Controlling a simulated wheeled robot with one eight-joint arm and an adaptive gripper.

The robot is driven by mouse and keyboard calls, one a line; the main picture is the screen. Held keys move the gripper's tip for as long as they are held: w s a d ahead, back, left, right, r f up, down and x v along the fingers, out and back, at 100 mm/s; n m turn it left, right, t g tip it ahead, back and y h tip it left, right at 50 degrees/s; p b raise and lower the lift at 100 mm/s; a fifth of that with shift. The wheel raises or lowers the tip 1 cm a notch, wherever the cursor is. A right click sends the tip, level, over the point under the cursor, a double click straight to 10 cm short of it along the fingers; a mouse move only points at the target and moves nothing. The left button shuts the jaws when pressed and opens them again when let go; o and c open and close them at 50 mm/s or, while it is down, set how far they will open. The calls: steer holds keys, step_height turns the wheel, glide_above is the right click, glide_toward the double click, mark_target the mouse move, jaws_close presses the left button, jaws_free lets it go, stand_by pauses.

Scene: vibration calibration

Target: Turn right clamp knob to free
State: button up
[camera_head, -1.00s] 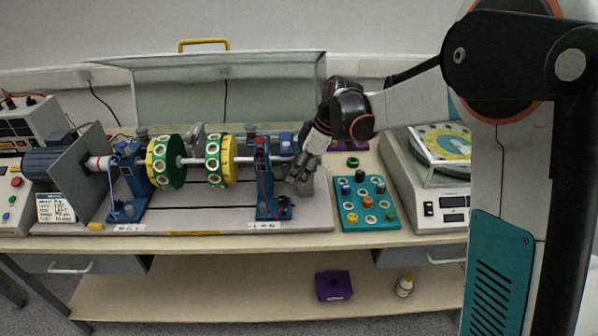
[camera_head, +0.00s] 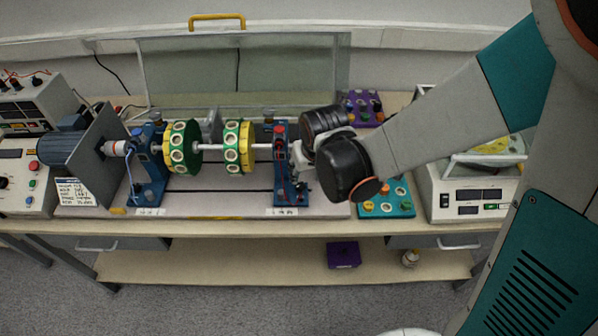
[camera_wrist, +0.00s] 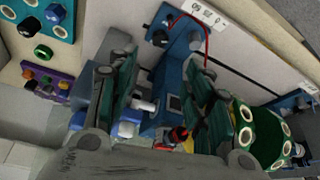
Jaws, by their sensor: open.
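The right blue bearing stand (camera_head: 281,165) holds the right end of the shaft (camera_head: 262,147). A small red part (camera_head: 280,128) sits on its top; it also shows as a red-and-black knob (camera_wrist: 178,134) in the wrist view. I cannot tell for certain whether this is the clamp knob. My gripper (camera_wrist: 160,75) is open, with its two fingers on either side of the blue stand in the wrist view. Nothing is held. In the head view the fingers, just right of the stand, are largely hidden behind my black wrist. Any contact cannot be told.
Two green-yellow discs (camera_head: 240,147) sit on the shaft left of the stand. The left blue stand (camera_head: 147,170) and motor (camera_head: 70,147) are further left. A teal knob tray (camera_head: 400,207) and a scale (camera_head: 470,195) are at right. A clear raised guard (camera_head: 200,75) stands behind.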

mark_target(300, 186)
steer(key=b+x, duration=0.8)
steer(key=x, duration=0.5)
steer(key=shift+w+f+b, duration=0.1)
steer(key=shift+f+b, duration=0.25)
steer(key=shift+c, duration=0.2)
steer(key=c, duration=1)
